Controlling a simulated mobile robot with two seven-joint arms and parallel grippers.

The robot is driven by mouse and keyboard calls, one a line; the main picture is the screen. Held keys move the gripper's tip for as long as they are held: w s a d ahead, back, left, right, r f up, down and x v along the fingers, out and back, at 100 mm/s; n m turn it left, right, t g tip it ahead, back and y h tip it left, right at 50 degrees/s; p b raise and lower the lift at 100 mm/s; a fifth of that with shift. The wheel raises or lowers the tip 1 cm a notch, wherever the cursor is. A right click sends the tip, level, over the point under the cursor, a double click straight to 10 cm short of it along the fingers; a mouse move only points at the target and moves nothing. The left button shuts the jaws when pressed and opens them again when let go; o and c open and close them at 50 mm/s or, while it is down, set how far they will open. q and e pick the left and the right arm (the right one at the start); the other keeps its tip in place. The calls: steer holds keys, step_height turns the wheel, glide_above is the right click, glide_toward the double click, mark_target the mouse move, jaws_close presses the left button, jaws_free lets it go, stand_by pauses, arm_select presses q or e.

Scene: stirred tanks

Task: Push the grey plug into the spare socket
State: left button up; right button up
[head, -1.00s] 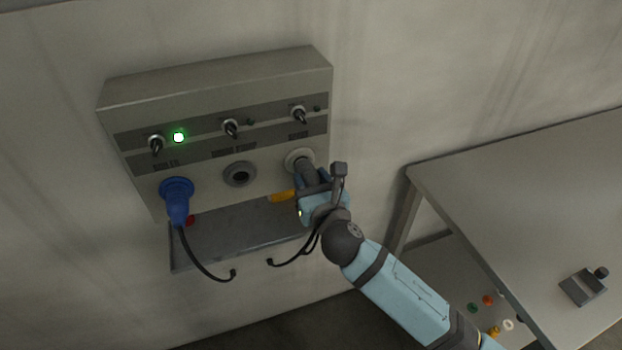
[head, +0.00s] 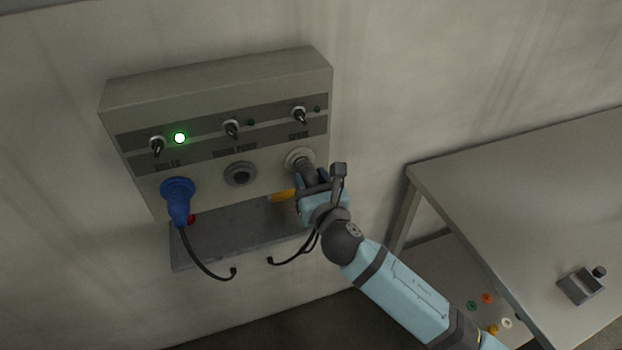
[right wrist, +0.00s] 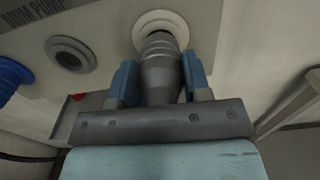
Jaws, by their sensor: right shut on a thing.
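The grey plug (head: 308,172) is at the right-hand socket (head: 297,157) of the wall panel, under the label that seems to read "SPARE". In the right wrist view the plug (right wrist: 161,68) points into the pale round socket (right wrist: 160,24), and its front end meets the socket opening. How deep it sits I cannot tell. My right gripper (head: 314,184) is shut on the plug; its blue fingers show on both sides of it in the right wrist view (right wrist: 160,82). My left gripper is not in view.
A blue plug (head: 178,200) sits in the left socket, with a green lamp (head: 180,138) lit above. The middle socket (head: 240,173) is empty. A grey shelf (head: 235,240) juts out below, bearing red and yellow things. A table (head: 520,190) stands to the right.

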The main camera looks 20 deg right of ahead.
stand_by(0.3)
steer(key=shift+p, duration=0.35)
steer(key=shift+w, duration=0.4)
stand_by(0.5)
steer(key=o, duration=1.3)
steer(key=shift+s, duration=0.1)
steer(key=shift+s, duration=0.35)
steer(key=s+b, duration=0.1)
steer(key=s, duration=1.2)
steer(key=shift+d+b, duration=0.2)
steer(key=shift+b, duration=0.15)
